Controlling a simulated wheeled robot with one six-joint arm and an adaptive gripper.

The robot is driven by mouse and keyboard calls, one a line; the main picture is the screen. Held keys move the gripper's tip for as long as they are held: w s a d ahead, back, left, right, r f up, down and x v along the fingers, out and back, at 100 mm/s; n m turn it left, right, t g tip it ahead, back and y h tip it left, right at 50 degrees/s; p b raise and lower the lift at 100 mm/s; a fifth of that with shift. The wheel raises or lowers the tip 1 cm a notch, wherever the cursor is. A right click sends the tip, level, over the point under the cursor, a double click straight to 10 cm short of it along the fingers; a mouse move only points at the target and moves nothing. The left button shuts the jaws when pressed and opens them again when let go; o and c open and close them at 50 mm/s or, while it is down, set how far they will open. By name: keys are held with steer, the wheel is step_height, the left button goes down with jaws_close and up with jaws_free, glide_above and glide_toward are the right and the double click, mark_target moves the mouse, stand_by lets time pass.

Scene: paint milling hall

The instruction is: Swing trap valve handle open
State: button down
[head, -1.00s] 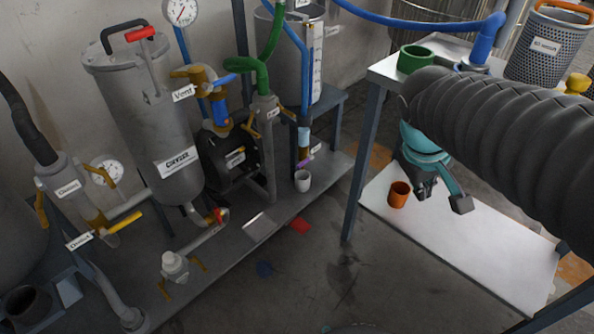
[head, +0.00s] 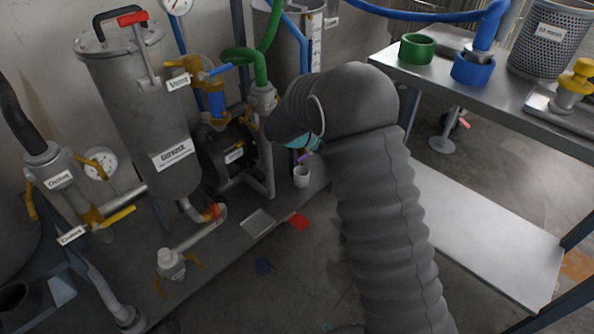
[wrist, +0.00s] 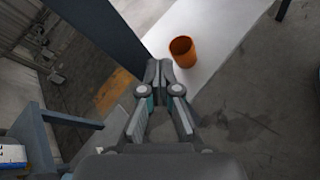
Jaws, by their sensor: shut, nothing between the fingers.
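Several valve handles show in the head view, but I cannot read which is the trap valve. A small purple handle (head: 304,158) sits low on the tube above a white cup (head: 301,176). A red handle (head: 215,210) is on the low pipe below the grey vessel, and a yellow handle (head: 118,217) is on the left pipe. In the head view my gripper is mostly hidden behind my sleeved arm; a teal part shows near the purple handle. In the wrist view my gripper (wrist: 159,66) is shut and empty, apart from the orange cup (wrist: 183,52).
The grey vessel (head: 138,110) and black pump (head: 228,150) crowd the left bench. A bench with green (head: 417,49) and blue (head: 473,68) rings stands at right, above a white shelf (head: 490,235). A red piece (head: 299,221) lies near the bench edge. A dark post shows in the wrist view.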

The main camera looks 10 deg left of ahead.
steer(key=w+a+f+n+t+h+b, duration=0.1)
steer(key=w+a+f+n+t, duration=0.2)
steer(key=a+f, duration=0.25)
steer(key=w+a+f+n+t+h, duration=0.1)
steer(key=w+a+f+n+t, duration=0.15)
steer(key=a+f, duration=0.35)
steer(key=n+t+y, duration=0.3)
steer(key=n+t, duration=0.5)
steer(key=n, duration=0.1)
glide_toward(304, 156)
steer(key=w+d+f, duration=0.2)
steer(key=w+d, duration=0.1)
steer(key=w, duration=0.1)
steer(key=shift+w+d+r+g+b, duration=0.1)
steer(key=shift+w+r+g+b, duration=0.2)
steer(key=shift+r, duration=0.35)
steer(key=shift+r, duration=0.1)
